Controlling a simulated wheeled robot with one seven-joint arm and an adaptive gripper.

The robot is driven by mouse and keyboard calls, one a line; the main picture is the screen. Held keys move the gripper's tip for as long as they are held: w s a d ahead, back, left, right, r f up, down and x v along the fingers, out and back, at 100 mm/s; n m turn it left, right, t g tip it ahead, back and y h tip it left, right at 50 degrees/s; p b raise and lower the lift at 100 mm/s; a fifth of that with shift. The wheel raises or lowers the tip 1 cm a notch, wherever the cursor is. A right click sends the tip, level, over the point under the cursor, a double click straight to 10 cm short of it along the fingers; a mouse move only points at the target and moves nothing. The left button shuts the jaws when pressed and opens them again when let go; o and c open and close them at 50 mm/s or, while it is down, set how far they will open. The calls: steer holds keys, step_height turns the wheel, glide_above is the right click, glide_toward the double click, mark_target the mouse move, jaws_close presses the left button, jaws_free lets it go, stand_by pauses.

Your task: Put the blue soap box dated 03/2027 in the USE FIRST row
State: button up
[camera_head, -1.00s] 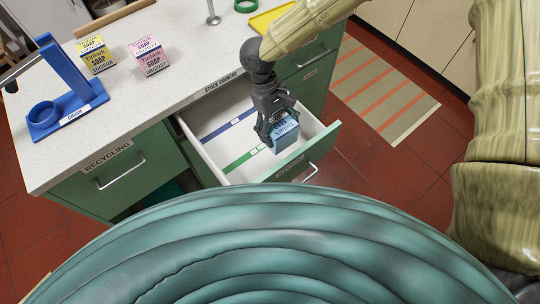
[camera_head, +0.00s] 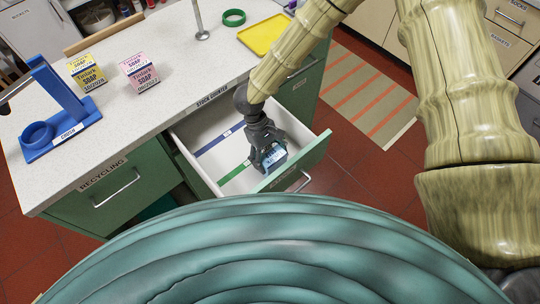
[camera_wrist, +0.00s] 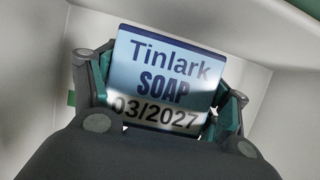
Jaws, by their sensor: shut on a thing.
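The blue soap box (camera_head: 274,158), marked "Tinlark SOAP 03/2027", is between the fingers of my gripper (camera_head: 265,158). In the wrist view the box (camera_wrist: 165,70) fills the middle, with a finger of my gripper (camera_wrist: 165,95) closed on each side. The box is low inside the open white drawer (camera_head: 206,165), toward its right front. I cannot tell whether it touches the drawer floor. A blue stripe (camera_head: 215,142) and a green stripe (camera_head: 236,172) cross the drawer floor; their labels are too small to read. The box is at the right end of the green stripe.
A yellow soap box (camera_head: 86,71) and a pink soap box (camera_head: 139,72) stand on the counter (camera_head: 150,110). A blue stand (camera_head: 60,120) is at the left. A yellow tray (camera_head: 264,34) and green ring (camera_head: 233,17) lie at the back. The drawer's left part is empty.

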steer(key=shift+f, duration=0.15)
steer(key=o, duration=1.6)
steer(key=b+v, duration=0.2)
steer(key=v, duration=1)
